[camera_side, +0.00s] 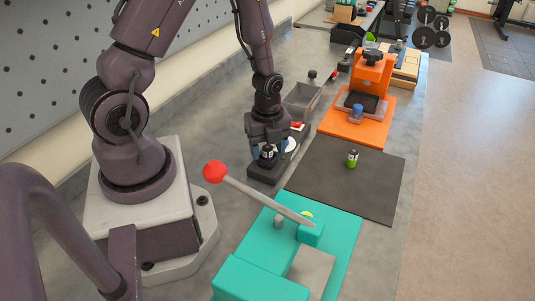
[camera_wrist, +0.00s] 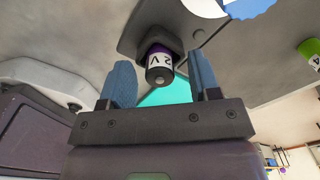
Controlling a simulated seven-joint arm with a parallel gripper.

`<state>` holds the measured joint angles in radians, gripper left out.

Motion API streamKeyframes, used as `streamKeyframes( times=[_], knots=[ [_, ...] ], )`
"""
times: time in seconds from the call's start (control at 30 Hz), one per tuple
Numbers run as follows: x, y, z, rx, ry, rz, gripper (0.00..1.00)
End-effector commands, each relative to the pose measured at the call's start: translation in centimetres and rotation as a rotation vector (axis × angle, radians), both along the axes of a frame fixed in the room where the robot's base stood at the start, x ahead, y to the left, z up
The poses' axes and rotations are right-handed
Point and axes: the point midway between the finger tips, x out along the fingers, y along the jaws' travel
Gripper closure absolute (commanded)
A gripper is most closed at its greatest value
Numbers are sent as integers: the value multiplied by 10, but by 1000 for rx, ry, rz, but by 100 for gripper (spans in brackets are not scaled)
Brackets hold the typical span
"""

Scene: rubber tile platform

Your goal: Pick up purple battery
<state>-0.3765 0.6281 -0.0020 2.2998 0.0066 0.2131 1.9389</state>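The purple battery (camera_wrist: 160,62) has a purple band, a white label and a dark end. It sits in a dark holder (camera_side: 264,174), as far as the views show. In the side view the battery (camera_side: 267,153) shows between my fingers. My gripper (camera_side: 269,148) points down over the holder. In the wrist view my gripper's two blue fingers (camera_wrist: 161,72) stand apart on either side of the battery, with gaps visible on both sides. The battery's far end is hidden in the holder.
A green battery (camera_side: 352,159) stands on a dark mat (camera_side: 320,185) to the right. A teal press with a red-knobbed lever (camera_side: 215,172) is in front.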

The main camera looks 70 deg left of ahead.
Motion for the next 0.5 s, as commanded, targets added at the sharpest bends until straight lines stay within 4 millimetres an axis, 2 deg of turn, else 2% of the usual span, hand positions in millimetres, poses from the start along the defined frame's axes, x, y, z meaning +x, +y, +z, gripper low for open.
streamKeyframes(
  times=[0.03,0.23,0.5],
  knots=[
    [0,0,0,0,0,0,53],
    [0,0,0,0,0,0,98],
    [0,0,1,0,0,0,98]
  ],
)
